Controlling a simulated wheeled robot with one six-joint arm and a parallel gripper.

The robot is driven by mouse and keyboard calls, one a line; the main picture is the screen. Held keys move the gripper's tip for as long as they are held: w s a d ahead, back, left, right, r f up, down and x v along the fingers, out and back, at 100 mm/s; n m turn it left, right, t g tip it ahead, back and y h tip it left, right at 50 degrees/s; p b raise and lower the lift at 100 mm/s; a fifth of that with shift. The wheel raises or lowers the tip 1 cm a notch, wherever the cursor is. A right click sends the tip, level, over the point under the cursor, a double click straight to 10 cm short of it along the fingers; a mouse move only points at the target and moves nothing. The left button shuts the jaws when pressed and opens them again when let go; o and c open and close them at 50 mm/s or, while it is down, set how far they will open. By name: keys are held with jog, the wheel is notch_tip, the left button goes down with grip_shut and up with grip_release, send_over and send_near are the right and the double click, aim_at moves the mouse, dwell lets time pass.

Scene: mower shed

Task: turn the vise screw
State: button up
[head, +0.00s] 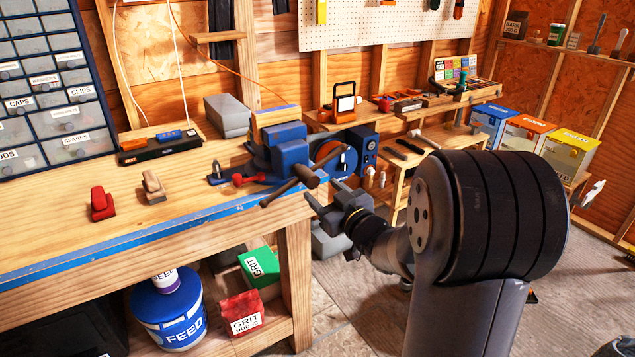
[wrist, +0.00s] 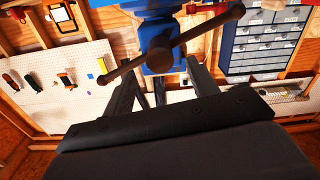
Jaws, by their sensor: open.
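A blue vise (head: 289,150) stands at the right end of the workbench. Its dark screw with a crossbar handle (head: 300,185) faces the front, the bar slanting from lower left to upper right. My gripper (head: 325,193) is open and empty just right of and below the screw head, with its fingers pointing at the handle. In the wrist view the handle (wrist: 190,38) crosses above my gripper (wrist: 155,90), whose fingers stand apart below the screw hub. I cannot tell whether a finger touches the bar. The blue vise body (wrist: 158,58) shows behind the hub.
The workbench (head: 190,215) has a blue front edge. Red (head: 102,204) and tan (head: 153,187) small items lie on it to the left. Shelves with bins stand behind my arm at right.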

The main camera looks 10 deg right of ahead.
aim_at(314, 183)
jog(key=shift+x, duration=2.35)
jog(key=c, duration=1)
